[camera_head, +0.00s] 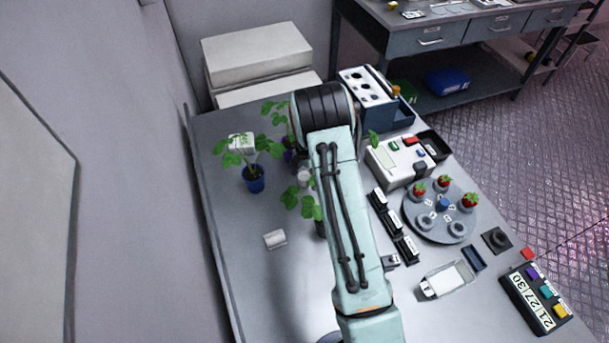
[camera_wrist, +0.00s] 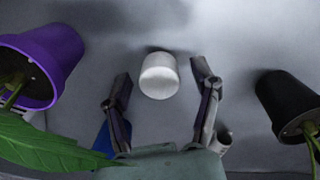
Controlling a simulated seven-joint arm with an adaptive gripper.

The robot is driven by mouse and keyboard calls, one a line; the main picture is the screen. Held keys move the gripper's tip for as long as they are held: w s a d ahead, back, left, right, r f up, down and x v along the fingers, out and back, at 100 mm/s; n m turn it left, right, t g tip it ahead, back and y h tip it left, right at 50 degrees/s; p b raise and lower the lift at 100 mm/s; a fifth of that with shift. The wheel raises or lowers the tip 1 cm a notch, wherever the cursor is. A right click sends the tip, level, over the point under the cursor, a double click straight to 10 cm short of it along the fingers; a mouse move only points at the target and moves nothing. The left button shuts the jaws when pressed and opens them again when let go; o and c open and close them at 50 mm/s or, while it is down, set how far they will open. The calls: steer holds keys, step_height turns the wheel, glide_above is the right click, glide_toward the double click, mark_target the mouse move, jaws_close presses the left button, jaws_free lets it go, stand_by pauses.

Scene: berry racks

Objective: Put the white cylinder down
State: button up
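The white cylinder (camera_wrist: 159,76) is in the middle of the wrist view, between the two fingers of my gripper (camera_wrist: 160,68). The fingers are spread, with a clear gap on both sides of the cylinder. It appears to stand upright on the grey tabletop, with a dark shadow behind it. In the head view a small white cylinder (camera_head: 304,177) shows just left of my arm, likely the same one. My gripper is hidden behind my arm in the head view.
In the wrist view a purple pot (camera_wrist: 42,62) stands left and a black pot (camera_wrist: 287,104) right; a leaf (camera_wrist: 55,151) crosses the lower left. In the head view another white piece (camera_head: 275,239) lies on the table. A blue pot (camera_head: 253,179) stands further left.

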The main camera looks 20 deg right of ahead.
step_height(320, 180, up, 12)
steer(key=s+a+r+m, duration=0.4)
steer(key=s+r+m, duration=0.2)
steer(key=s+r, duration=0.15)
steer(key=s+a+r+m, duration=0.2)
steer(key=s+m, duration=0.6)
steer(key=s, duration=0.4)
steer(key=s+a+r+m, duration=0.1)
steer(key=s+a+m, duration=0.3)
steer(key=s+m, duration=0.4)
steer(key=s, duration=0.4)
steer(key=shift+r+y, duration=0.35)
steer(key=shift+y, duration=0.05)
steer(key=shift+w, duration=0.1)
stand_by(2.2)
